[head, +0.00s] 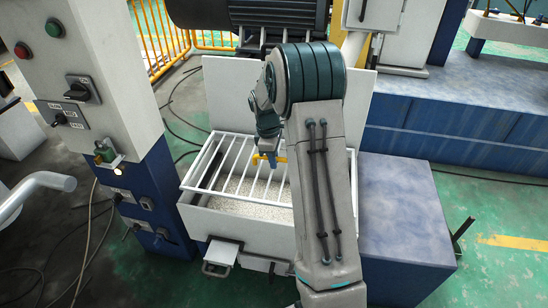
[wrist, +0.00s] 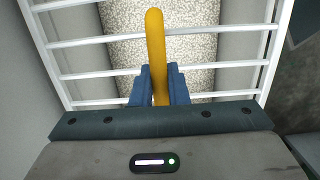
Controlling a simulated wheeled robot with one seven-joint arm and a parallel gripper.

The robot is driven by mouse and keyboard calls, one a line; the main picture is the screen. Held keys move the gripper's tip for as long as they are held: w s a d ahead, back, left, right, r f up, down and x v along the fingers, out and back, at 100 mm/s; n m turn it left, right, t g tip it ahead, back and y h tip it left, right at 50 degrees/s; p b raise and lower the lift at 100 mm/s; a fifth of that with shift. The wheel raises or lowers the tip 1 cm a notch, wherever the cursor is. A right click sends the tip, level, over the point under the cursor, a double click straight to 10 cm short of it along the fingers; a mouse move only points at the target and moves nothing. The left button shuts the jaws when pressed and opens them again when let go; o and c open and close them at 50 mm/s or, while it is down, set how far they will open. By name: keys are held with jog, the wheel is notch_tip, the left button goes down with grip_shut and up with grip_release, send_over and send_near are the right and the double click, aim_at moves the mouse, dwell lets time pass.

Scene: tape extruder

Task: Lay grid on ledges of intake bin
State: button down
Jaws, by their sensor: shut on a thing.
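The white barred grid (head: 228,166) lies across the opening of the pale grey intake bin (head: 235,224), with its left and front bars close to the bin's rim. I cannot tell whether it touches the ledges, which are hidden. My gripper (wrist: 160,88) has its blue fingers shut on the grid's yellow handle (wrist: 155,38). In the head view, my gripper (head: 264,160) is over the middle of the grid, and my arm hides the grid's right part. Speckled pellets (wrist: 190,55) show between the bars, below the grid.
A control cabinet (head: 115,90) with buttons and switches stands left of the bin. A blue block (head: 395,220) stands close on the right. A dark motor (head: 250,15) is behind the bin's raised back panel. Green floor (head: 490,220) is open at the right.

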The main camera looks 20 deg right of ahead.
notch_tip(320, 180, down, 3)
jog(key=shift+f+b, duration=0.2)
jog(key=shift+b, duration=1.05)
notch_tip(320, 180, down, 7)
jog(key=b, duration=0.2)
jog(key=shift+b, duration=0.4)
jog(key=shift+f, duration=0.3)
jog(key=c, duration=1.4)
grip_release()
jog(key=shift+o, duration=0.3)
